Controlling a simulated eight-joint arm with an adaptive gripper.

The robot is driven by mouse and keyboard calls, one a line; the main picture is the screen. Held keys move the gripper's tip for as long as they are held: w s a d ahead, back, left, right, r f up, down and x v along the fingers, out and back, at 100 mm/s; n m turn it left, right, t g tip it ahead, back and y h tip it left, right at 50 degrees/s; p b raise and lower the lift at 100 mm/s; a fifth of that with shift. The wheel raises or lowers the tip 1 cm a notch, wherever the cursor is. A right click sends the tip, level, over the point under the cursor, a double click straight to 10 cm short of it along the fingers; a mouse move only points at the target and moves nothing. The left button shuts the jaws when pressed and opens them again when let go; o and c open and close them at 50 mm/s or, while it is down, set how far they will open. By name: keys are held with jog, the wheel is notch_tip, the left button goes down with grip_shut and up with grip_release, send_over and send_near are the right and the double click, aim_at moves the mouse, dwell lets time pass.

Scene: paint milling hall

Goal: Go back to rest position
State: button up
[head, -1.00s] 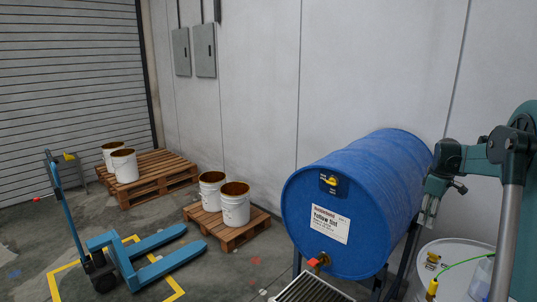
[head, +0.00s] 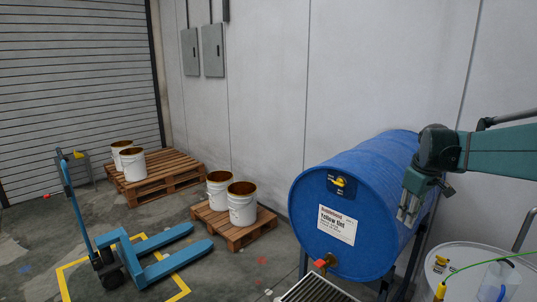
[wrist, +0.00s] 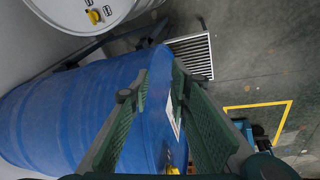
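My gripper (head: 408,212) points down at the right of the head view, in front of the right side of the blue drum (head: 355,190). Its two green-grey fingers also show in the wrist view (wrist: 161,72), standing apart with nothing between them. I cannot tell how far the fingers are from the drum. The drum (wrist: 60,115) lies on its side and fills the lower left of the wrist view. It bears a white label (head: 336,225), a yellow cap (head: 341,181) and a red-handled tap (head: 324,262).
A white drum (head: 475,262) with a green cable (head: 480,262) stands at right; it is at top left in the wrist view (wrist: 75,12). A grate (head: 315,290) lies below the tap. Two pallets (head: 158,182) (head: 243,233) carry white buckets. A blue pallet jack (head: 165,265) stands left.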

jog(key=s+a+r+m+t, duration=0.1)
jog(key=s+a+r, duration=0.1)
jog(key=s+a, duration=0.75)
jog(key=s+a+f+m+t, duration=0.1)
jog(key=s+a+f, duration=0.2)
jog(key=s+a, duration=0.2)
jog(key=s+a+f+m+t, duration=0.1)
jog(key=s+a+f+m, duration=0.1)
jog(key=s+a, duration=0.4)
jog(key=s+a+f+m+t+y, duration=0.1)
jog(key=s+a+f, duration=0.2)
jog(key=s, duration=0.9)
jog(key=shift+a+f, duration=0.4)
jog(key=shift+a, duration=0.75)
